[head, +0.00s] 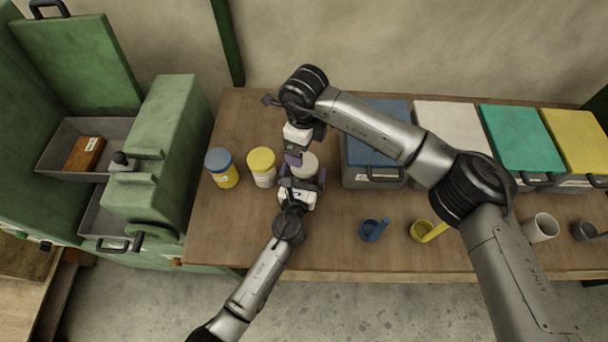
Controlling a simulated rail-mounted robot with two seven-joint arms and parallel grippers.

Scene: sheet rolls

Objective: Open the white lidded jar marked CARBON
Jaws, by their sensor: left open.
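The white-lidded jar (306,163) stands on the wooden table, at the right end of a row of jars. Its lid shows as a pale disc; its body is mostly hidden by my grippers, and I cannot read its marking. My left gripper (301,184) comes from the front edge and is open, with its fingers at the near side of the jar. I cannot tell whether they touch it. My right gripper (294,157) reaches down from behind, at the lid's left rear edge. Its fingertips are too small and overlapped to show whether it is open or shut.
A yellow-lidded jar (261,162) and a blue-lidded jar (221,164) stand to the left. A blue-lidded bin (372,175) is close on the right, with more bins beyond. A blue scoop (374,229) and a yellow scoop (424,232) lie in front. Green cabinets (165,140) border the left.

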